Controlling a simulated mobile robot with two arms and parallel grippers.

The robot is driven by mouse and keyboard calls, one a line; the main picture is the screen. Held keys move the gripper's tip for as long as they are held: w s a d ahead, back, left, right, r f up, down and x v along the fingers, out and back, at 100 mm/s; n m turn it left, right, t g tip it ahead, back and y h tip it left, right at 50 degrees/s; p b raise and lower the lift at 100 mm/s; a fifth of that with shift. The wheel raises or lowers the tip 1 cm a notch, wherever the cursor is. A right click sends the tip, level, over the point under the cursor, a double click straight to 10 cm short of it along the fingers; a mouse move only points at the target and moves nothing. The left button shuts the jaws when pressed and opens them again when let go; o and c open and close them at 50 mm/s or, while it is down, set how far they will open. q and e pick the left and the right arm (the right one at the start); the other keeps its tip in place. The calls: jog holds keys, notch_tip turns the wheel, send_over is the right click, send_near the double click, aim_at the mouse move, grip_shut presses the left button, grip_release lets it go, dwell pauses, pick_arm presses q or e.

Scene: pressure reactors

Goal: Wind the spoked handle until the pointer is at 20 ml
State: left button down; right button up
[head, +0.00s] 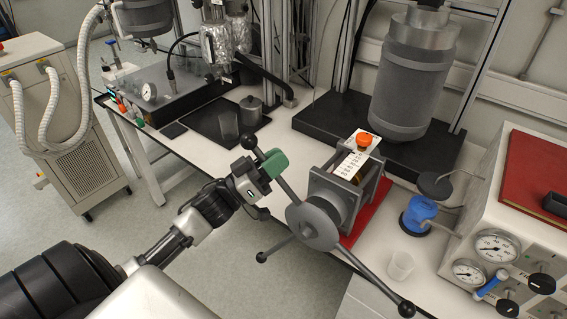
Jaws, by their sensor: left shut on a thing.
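The spoked handle (312,222) is a grey hub with long spokes ending in dark ball knobs, on the front of a grey screw-press body (333,190). One knob points up-left, one left, one down-right toward the bench front. My left gripper (270,166), with a green part at its tip, is shut on the up-left spoke just below its knob. A white scale plate (352,163) with small dark marks lies on top of the press; its numbers are too small to read. An orange cap (363,139) sits at its far end. I cannot make out the pointer. My right gripper is not in view.
The press stands on a red base (372,212) at the bench's front edge. A large grey reactor (412,80) stands behind. Open floor lies left.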

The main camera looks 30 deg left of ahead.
pick_arm(q)
jog(key=a+f+n+t+y+b, duration=0.5)
jog(key=a+f+n+y, duration=0.35)
jog(key=n, duration=0.35)
notch_tip(320, 180, down, 16)
jog(key=a+n+g+y+b, duration=0.1)
jog(key=n+g+y+b, duration=0.2)
jog(key=n+y+b, duration=0.3)
jog(key=shift+w+n+y+b, duration=0.4)
jog(key=shift+n+y, duration=2.15)
jog(key=shift+n, duration=2.95)
jog(key=c, duration=1.1)
grip_release()
jog(key=shift+a+r, duration=0.1)
jog(key=b+v, duration=0.2)
jog(key=v, duration=0.9)
jog(key=shift+b, duration=0.3)
